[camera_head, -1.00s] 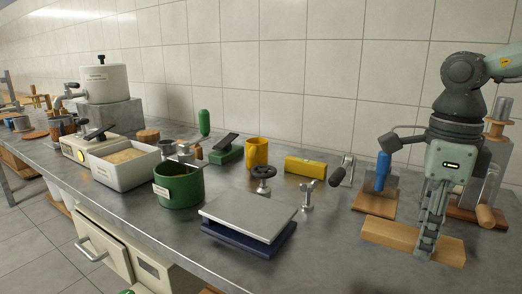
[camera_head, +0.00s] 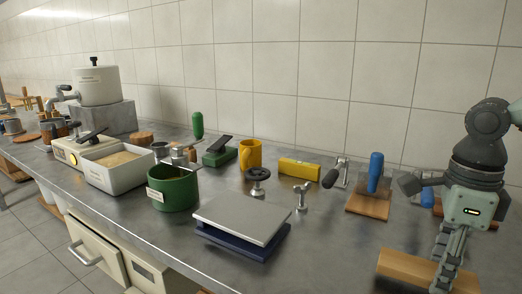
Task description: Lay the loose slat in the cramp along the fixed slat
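A pale wooden slat (camera_head: 405,267) is at the front right in the head view. My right gripper (camera_head: 441,280) comes down across it with its fingers around it, and it appears gripped. The slat's right end is partly behind the fingers, and I cannot tell whether its underside touches the bench. I cannot make out the cramp or the fixed slat for certain. A wooden base (camera_head: 368,205) with a blue upright handle (camera_head: 375,170) stands behind the slat. My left gripper is not in view.
A grey plate on a dark blue base (camera_head: 240,222) stands at the front middle. A wing-nut post (camera_head: 301,197), handwheel (camera_head: 258,178), black-handled lever (camera_head: 333,176) and yellow block (camera_head: 299,168) are nearby. A green pot (camera_head: 172,190) is left. The metal bench (camera_head: 325,250) is clear left of the slat.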

